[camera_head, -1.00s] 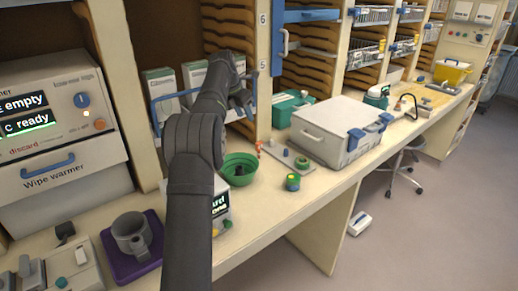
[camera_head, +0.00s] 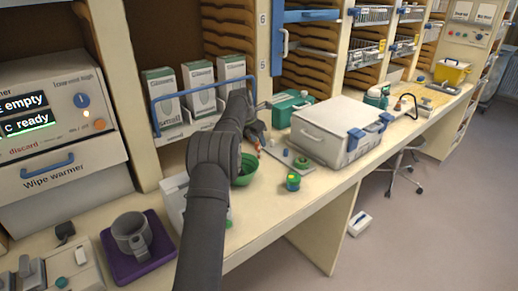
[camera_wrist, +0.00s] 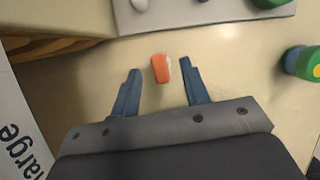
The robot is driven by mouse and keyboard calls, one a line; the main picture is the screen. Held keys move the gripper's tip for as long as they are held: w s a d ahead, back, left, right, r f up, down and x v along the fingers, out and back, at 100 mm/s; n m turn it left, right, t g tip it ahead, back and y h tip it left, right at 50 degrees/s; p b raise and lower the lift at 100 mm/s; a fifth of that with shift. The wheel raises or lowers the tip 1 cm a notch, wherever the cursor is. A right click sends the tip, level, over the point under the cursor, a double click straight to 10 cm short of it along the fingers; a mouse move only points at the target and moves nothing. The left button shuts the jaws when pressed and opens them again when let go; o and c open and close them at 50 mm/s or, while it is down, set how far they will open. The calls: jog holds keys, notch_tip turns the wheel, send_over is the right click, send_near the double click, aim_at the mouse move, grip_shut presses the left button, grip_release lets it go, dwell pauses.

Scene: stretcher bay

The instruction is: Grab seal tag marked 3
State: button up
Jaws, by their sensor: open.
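A small orange piece with a pale side (camera_wrist: 161,68) lies on the counter in the wrist view; it may be a seal tag. No number on it is readable. My gripper (camera_wrist: 159,70) is open, with one blue finger on each side of the orange piece and visible gaps to both. The orange piece also shows small in the head view (camera_head: 258,146), just beside my dark gripper (camera_head: 257,133). No tag marked 3 can be made out.
A green bowl (camera_head: 247,174) sits close to my arm, partly hidden by it. A green and yellow round container (camera_head: 293,182) stands to the right, before a grey plate (camera_head: 285,155) with small knobs. A white case (camera_head: 325,135) stands behind. Boxes (camera_head: 198,90) sit in a blue-railed rack.

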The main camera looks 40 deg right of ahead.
aim_at(259, 151)
jog(key=x, duration=0.2)
jog(key=shift+d+f, duration=0.1)
jog(key=shift+f, duration=0.2)
grip_shut()
jog(key=shift+r, duration=0.1)
